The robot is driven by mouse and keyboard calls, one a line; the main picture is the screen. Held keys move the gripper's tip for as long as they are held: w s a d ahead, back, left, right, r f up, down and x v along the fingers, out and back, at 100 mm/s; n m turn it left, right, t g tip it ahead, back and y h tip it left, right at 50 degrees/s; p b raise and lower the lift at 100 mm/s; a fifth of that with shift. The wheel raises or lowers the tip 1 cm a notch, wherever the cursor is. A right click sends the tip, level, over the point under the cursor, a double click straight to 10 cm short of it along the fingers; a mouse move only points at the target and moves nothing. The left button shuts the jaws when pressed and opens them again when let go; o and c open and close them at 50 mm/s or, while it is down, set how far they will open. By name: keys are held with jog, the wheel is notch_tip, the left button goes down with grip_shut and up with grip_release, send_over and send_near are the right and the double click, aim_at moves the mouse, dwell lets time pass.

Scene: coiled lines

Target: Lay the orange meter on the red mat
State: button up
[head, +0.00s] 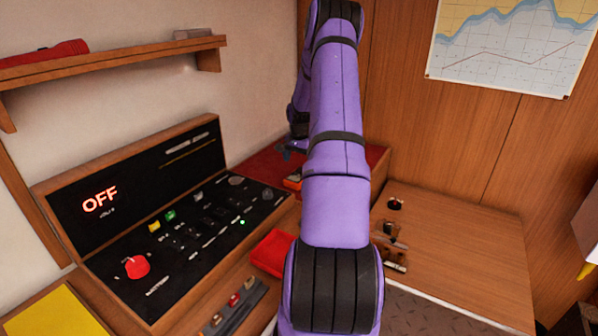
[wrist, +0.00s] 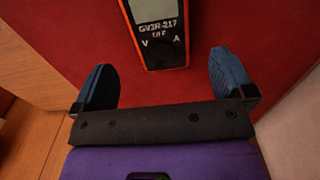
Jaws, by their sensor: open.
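The orange meter (wrist: 155,30) has a dark face and a grey display. In the wrist view it lies on the red mat (wrist: 60,35), its upper part cut off by the frame edge. My gripper (wrist: 160,62) is open, with one blue finger on each side of the meter's lower end and a gap to both. Whether the fingers touch the mat is unclear. In the head view the red mat (head: 255,166) lies at the back corner, partly hidden by my purple arm. A small orange patch (head: 292,183) shows beside the arm; I cannot tell whether it is the meter.
A black control panel (head: 190,235) with an OFF display stands at left. A red object (head: 272,251) lies in front of it. Small parts (head: 394,240) sit on the wooden counter (head: 460,235) at right, which is otherwise largely clear. A shelf (head: 110,60) hangs on the wall.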

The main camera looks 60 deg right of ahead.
jog(key=w+a+r+n+h, duration=0.1)
jog(key=w+a+r+n, duration=0.15)
jog(key=a+r, duration=0.55)
jog(key=w+a+r+n, duration=0.25)
jog(key=a+r, duration=0.35)
jog(key=r, duration=0.4)
jog(key=s+a+r+n+t+h, duration=0.1)
jog(key=a+r+n, duration=0.1)
jog(key=a+r, duration=0.55)
jog(key=a+r+n+t, duration=0.15)
jog(key=a+r, duration=0.25)
jog(key=a, duration=0.6)
jog(key=s+a+r+n, duration=0.45)
jog(key=s+a, duration=0.45)
jog(key=a, duration=0.5)
jog(key=s+a+n+t+y, duration=0.2)
jog(key=s+a+n, duration=0.3)
jog(key=s, duration=0.8)
jog(key=a, duration=0.3)
jog(key=shift+a+f+t, duration=0.3)
jog(key=shift+a+t, duration=0.05)
jog(key=shift+a, duration=0.05)
